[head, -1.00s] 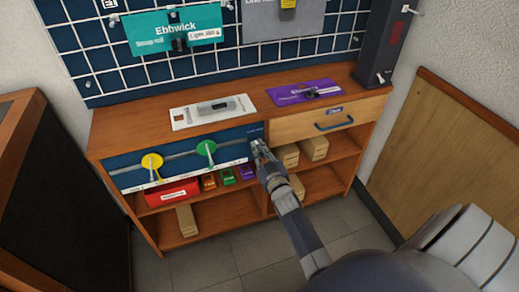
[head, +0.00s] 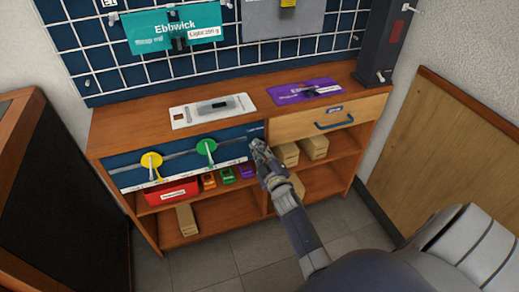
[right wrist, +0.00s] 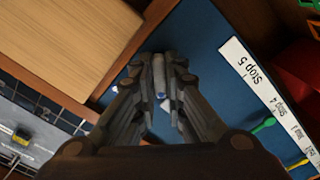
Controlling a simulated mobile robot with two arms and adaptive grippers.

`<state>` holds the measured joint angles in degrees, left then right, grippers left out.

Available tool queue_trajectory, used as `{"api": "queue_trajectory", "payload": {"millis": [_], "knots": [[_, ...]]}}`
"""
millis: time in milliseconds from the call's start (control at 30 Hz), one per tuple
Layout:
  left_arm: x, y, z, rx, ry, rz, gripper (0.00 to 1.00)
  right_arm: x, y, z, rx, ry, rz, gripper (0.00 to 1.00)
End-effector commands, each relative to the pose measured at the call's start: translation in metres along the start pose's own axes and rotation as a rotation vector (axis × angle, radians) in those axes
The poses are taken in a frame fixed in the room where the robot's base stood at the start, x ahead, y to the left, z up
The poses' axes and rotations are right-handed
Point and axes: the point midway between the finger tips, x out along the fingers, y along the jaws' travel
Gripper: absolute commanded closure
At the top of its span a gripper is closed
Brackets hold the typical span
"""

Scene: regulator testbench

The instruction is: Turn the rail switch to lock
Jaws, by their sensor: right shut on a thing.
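The blue rail panel (head: 180,156) runs along the left half of the bench front, with a pale rail across it. My right gripper (head: 256,146) is at the panel's right end, just below a small label (head: 256,129) too small to read. In the right wrist view my right gripper (right wrist: 160,68) is shut on a slim grey-blue handle (right wrist: 160,88), apparently the rail switch. Its fingers cover most of the handle, so its exact angle and the lock mark cannot be told. My left gripper is not in view.
A strip (right wrist: 262,82) with "Stop" labels runs along the panel edge. A drawer (head: 300,124) is to the right. A red bin (head: 172,190) and several boxes stand on the shelves below.

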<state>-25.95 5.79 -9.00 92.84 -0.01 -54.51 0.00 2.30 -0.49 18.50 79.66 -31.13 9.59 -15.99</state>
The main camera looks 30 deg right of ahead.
Motion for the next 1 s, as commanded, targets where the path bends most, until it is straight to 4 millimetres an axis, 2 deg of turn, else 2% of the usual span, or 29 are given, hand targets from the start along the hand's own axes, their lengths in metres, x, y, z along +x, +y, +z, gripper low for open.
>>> {"api": "queue_trajectory", "payload": {"millis": [367,400,467,833,1000], "knots": [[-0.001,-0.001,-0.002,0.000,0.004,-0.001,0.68,0.000,0.000,0.000,-0.008,0.000,-0.001,1.00],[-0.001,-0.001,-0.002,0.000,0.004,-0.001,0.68,0.000,-0.001,0.000,-0.008,0.000,-0.001,0.82],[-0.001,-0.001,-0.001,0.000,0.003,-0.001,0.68,0.000,0.000,0.000,-0.008,0.000,-0.001,0.69],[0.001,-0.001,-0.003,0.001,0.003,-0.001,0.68,-0.002,0.000,0.000,-0.006,0.000,-0.001,0.69],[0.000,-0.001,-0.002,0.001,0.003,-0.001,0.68,-0.017,-0.001,0.001,-0.006,-0.001,-0.002,0.69]]}}
